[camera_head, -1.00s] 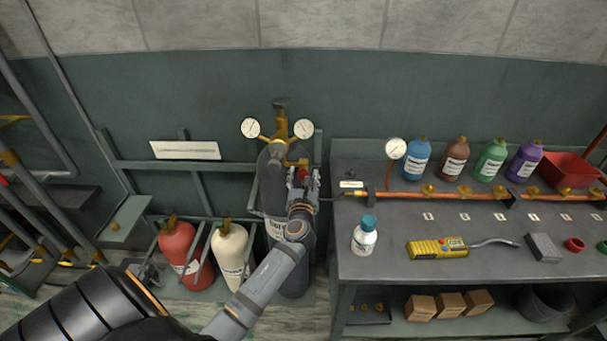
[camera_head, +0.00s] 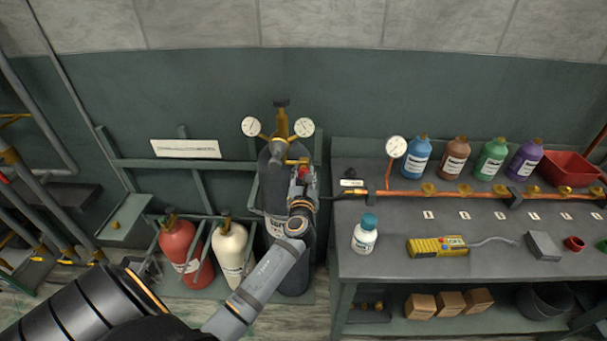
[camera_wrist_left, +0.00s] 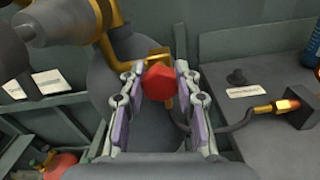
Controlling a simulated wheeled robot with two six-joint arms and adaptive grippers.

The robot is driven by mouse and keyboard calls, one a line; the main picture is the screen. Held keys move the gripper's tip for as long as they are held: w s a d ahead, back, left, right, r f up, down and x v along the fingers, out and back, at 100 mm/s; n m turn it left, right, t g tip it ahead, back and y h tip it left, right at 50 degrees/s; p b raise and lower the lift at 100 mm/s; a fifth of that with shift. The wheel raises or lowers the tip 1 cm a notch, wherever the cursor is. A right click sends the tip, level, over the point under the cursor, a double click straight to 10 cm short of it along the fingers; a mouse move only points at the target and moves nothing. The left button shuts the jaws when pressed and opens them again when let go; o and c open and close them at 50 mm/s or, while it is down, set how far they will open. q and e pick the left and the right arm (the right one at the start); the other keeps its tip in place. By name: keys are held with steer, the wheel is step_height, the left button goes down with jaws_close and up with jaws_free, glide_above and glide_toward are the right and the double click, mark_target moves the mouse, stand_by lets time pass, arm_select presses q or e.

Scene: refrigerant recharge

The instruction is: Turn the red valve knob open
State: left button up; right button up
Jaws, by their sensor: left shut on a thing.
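The red valve knob (camera_wrist_left: 159,82) sits between the two fingers of my left gripper (camera_wrist_left: 159,88) in the left wrist view, and the fingers are closed on its sides. In the head view the knob (camera_head: 303,172) shows as a small red patch at the front of the brass valve on the tall dark cylinder (camera_head: 272,215). My left gripper (camera_head: 301,185) reaches up to it from below and partly hides it. Brass fittings with two round gauges (camera_head: 250,127) stand above the knob. My right gripper is not in view.
A red bottle (camera_head: 180,250) and a cream bottle (camera_head: 230,250) stand left of the cylinder.

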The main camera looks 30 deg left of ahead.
arm_select(q)
steer(key=n+b, duration=0.1)
steer(key=n, duration=0.3)
steer(key=n+b, duration=0.1)
steer(key=n, duration=0.3)
steer(key=shift+f, duration=0.1)
steer(key=n+b, duration=0.1)
steer(key=n, duration=0.2)
steer(key=shift+f+n+b, duration=0.1)
steer(key=shift+n+b, duration=0.2)
steer(key=shift+b, duration=0.1)
steer(key=n+b, duration=0.2)
steer(key=n, duration=0.1)
steer(key=shift+a+n, duration=0.1)
steer(key=shift+n, duration=0.2)
steer(key=n+b, duration=0.2)
steer(key=n, duration=0.1)
steer(key=shift+s+f+n, duration=0.1)
steer(key=shift+n, duration=0.2)
steer(key=n+b, duration=0.2)
steer(key=n, duration=0.1)
steer(key=shift+n, duration=0.3)
steer(key=n+b, duration=0.3)
steer(key=n, duration=0.2)
steer(key=shift+n, duration=0.4)
steer(key=shift+b, duration=0.3)
